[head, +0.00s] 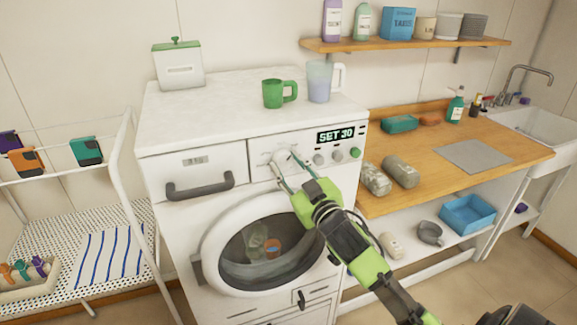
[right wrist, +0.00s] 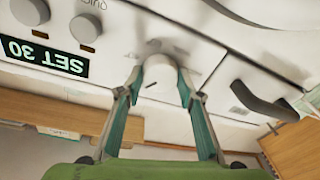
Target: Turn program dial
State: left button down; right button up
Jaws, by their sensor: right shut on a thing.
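The white washing machine (head: 172,225) stands in the middle of the head view, with a display (head: 335,135) reading "SET 30" on its front panel. The large white program dial (right wrist: 159,72) shows in the right wrist view, with a short dark mark on its face. My right gripper (right wrist: 159,85) is shut on the dial, one finger on each side. In the head view the right gripper (head: 285,162) reaches the panel left of the display, and its fingers partly hide the dial. My left gripper is not in view.
Two small grey knobs (head: 318,159) and a green button (head: 355,152) sit right of the dial. A drawer handle (head: 200,186) lies left. The round door (head: 270,250) is below. A green mug (head: 273,94) and a pitcher (head: 319,82) stand on top.

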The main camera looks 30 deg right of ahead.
jog(key=m+h+p, duration=0.1)
jog(key=m, duration=0.5)
jog(key=m+h+p, duration=0.1)
jog(key=m+p, duration=0.1)
jog(key=m, duration=0.2)
jog(key=shift+a, duration=0.1)
jog(key=shift+f+m+h+p, duration=0.1)
jog(key=shift+m+h+p, duration=0.4)
jog(key=shift+m, duration=1.3)
jog(key=o, duration=1.1)
jog(key=v, duration=1.2)
